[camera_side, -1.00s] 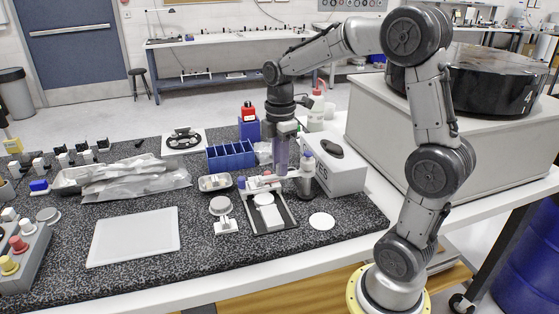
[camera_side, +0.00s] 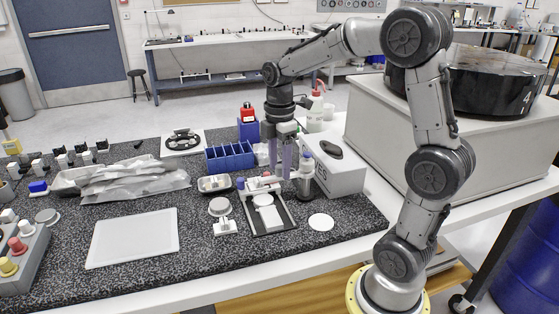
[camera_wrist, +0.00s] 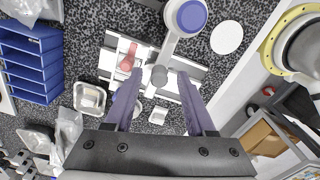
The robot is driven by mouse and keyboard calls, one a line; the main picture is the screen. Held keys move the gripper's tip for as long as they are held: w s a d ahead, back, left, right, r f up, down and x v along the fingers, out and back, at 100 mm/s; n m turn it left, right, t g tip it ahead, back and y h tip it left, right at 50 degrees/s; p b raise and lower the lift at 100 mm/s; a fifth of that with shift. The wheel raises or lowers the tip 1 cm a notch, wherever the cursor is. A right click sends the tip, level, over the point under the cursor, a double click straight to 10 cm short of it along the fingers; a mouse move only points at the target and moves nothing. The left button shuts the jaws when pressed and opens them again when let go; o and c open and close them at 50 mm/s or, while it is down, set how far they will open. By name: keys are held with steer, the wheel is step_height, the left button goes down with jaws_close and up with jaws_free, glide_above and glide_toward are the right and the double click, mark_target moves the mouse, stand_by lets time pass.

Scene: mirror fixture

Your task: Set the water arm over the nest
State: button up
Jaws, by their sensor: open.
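The water arm (camera_wrist: 170,48) seems to be the pale bar in the wrist view, running from a blue-capped post (camera_wrist: 187,16) to a round grey end. That post also shows in the side view (camera_side: 306,168), right of the fixture (camera_side: 285,222). The fixture has a dark base with white parts, and a red part (camera_wrist: 128,58) lies on it. I cannot pick out the nest surely; a white disc (camera_side: 263,199) on the fixture may be it. My gripper (camera_side: 283,174) is open and points down above the fixture. In the wrist view its fingers (camera_wrist: 158,82) flank the bar's grey end, apparently apart from it.
A grey-white box (camera_side: 340,175) stands close right of the post. Blue bins (camera_side: 230,156) and a small metal dish (camera_side: 214,184) are behind and left. A white disc (camera_side: 321,221) lies at right. A white tray (camera_side: 132,238) lies at left.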

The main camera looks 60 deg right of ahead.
mark_target(280, 166)
step_height(280, 166, up, 14)
stand_by(0.6)
steer(key=shift+f, duration=0.1)
